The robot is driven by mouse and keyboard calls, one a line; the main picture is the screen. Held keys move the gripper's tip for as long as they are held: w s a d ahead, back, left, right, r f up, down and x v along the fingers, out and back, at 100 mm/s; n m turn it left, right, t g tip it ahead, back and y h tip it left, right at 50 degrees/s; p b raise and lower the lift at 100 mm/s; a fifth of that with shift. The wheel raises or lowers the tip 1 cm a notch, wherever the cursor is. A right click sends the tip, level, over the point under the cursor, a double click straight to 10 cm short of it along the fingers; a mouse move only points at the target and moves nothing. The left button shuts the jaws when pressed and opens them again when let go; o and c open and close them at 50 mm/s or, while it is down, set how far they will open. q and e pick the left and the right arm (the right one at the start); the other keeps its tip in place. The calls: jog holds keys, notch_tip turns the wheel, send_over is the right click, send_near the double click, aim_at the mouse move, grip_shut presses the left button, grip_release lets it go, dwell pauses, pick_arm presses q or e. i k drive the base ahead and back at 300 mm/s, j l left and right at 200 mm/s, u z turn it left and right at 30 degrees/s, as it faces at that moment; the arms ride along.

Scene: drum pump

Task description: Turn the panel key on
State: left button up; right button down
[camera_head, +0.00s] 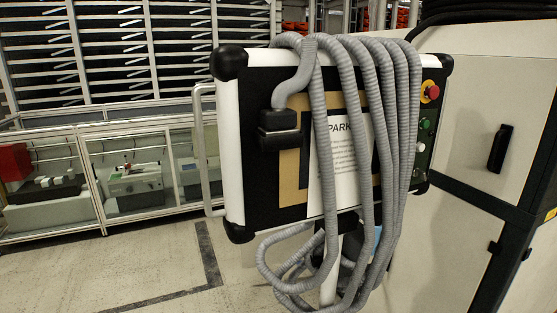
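A black and white control panel (262,180) with rounded black corners stands in the middle of the head view. A red emergency button on a yellow ring (432,91) sits at the top of its right edge strip. Below it are a green button (425,124) and a pale round control (420,147). I cannot clearly make out a key; the lower part of the strip is small and dark. Grey corrugated hoses (345,75) hang over the panel front and hide much of it. Neither of my grippers shows in this view.
A grey cabinet (460,150) with a black handle (501,149) stands close at the right of the panel. Glass-fronted cases (130,180) and tall racks (110,50) stand behind at left. Hose loops (300,275) hang below the panel. The floor (130,265) at left is clear.

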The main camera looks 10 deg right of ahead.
aim_at(419, 174)
jog(key=z, duration=1.35)
jog(key=i+l+z, duration=0.15)
jog(key=l, duration=0.25)
jog(key=i+l+z, duration=0.3)
jog(key=i+l, duration=0.15)
jog(key=l, duration=0.2)
